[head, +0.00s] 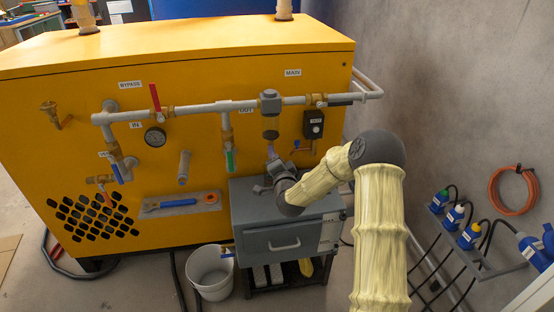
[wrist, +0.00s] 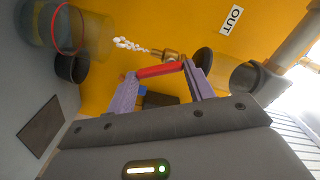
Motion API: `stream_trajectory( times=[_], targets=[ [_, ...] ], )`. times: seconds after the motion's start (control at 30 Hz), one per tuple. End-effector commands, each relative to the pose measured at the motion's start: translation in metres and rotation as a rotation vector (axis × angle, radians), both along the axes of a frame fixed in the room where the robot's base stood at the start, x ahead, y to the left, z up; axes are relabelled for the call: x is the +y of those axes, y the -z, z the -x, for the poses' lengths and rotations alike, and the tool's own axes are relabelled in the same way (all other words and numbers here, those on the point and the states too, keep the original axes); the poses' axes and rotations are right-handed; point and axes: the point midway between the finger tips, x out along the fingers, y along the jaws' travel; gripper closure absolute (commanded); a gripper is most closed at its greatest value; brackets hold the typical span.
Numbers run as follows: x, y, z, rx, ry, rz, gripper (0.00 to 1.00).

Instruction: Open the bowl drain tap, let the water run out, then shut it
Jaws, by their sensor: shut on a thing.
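The clear filter bowl (head: 270,126) hangs under the main pipe on the yellow machine. In the wrist view it shows at the right (wrist: 240,76), beside the brass drain tap (wrist: 168,56). My gripper (wrist: 160,72) has its purple fingers closed on the tap's red handle (wrist: 155,71). A line of white droplets (wrist: 130,44) runs from the tap's outlet toward a clear vessel with a red ring (wrist: 60,28). In the head view my gripper (head: 271,152) is just below the bowl, and my wrist and fingers hide the tap.
A grey cabinet (head: 290,242) stands below my gripper, in front of the machine. A white bucket (head: 209,272) is on the floor to its left. A red-handled valve (head: 155,97) and a green-handled valve (head: 229,160) are left of the bowl. Plugs and an orange hose (head: 513,190) line the right wall.

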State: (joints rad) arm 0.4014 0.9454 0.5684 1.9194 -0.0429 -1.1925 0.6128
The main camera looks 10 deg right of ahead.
Motion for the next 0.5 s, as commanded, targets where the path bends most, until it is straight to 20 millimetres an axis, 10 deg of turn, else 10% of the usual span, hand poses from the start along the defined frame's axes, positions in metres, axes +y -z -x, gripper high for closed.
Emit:
stream_trajectory(
  times=[0.13,0.17,0.23,0.5],
  targets=[
    [-0.0012,0.0007,0.0001,0.002,0.002,0.001,0.7],
    [-0.0012,0.0007,0.0001,0.002,0.002,0.001,0.42],
    [-0.0011,0.0007,0.0001,0.001,0.002,0.001,0.28],
    [-0.0004,0.0003,0.0001,0.001,0.0,0.002,0.25]
  ],
)
